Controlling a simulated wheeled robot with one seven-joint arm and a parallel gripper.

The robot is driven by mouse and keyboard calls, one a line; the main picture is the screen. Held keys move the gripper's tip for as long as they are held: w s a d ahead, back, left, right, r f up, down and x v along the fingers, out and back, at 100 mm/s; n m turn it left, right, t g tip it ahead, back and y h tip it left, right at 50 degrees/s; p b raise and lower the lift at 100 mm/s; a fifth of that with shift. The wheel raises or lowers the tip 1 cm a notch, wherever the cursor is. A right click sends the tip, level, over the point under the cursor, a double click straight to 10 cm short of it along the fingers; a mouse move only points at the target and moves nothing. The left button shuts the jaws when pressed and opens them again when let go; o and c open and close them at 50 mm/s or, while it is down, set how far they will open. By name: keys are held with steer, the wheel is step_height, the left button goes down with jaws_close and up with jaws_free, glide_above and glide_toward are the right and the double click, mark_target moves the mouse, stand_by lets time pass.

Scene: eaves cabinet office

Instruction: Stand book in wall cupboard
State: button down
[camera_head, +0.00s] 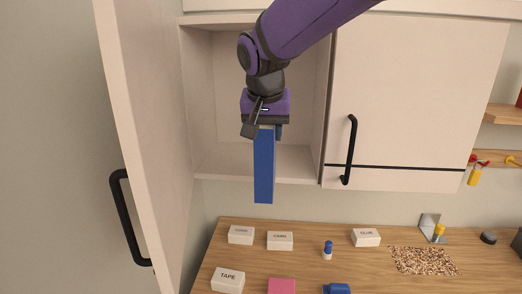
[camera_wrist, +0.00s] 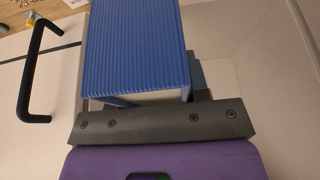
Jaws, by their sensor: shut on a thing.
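A blue book (camera_head: 264,170) hangs upright from my gripper (camera_head: 265,124), in front of the open wall cupboard (camera_head: 230,161). My gripper is shut on the book's upper end; the fingertips are mostly hidden behind the book and the gripper body. In the wrist view the book (camera_wrist: 137,45) shows a ribbed blue face and a pale page edge close to the gripper (camera_wrist: 165,106). The book's lower end hangs below the level of the cupboard floor. The visible part of the cupboard interior looks empty; my arm hides part of it.
The left cupboard door (camera_head: 140,130) stands open towards me. The right door (camera_head: 420,110) is shut, with a black handle (camera_head: 349,150). Below, the wooden desk (camera_head: 320,268) holds labelled white boxes (camera_head: 280,241), a small blue-and-white bottle (camera_head: 327,250) and a pink block (camera_head: 282,286).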

steer(key=w+f, duration=0.1)
steer(key=w, duration=1.7)
steer(key=shift+w+d+f, duration=0.2)
steer(key=shift+w+d, duration=0.15)
steer(key=c, duration=0.6)
jaws_free()
steer(key=shift+f, duration=0.2)
steer(key=shift+r, duration=0.1)
steer(key=s+r, duration=0.1)
steer(key=s, duration=1.1)
steer(key=shift+s+a, duration=0.25)
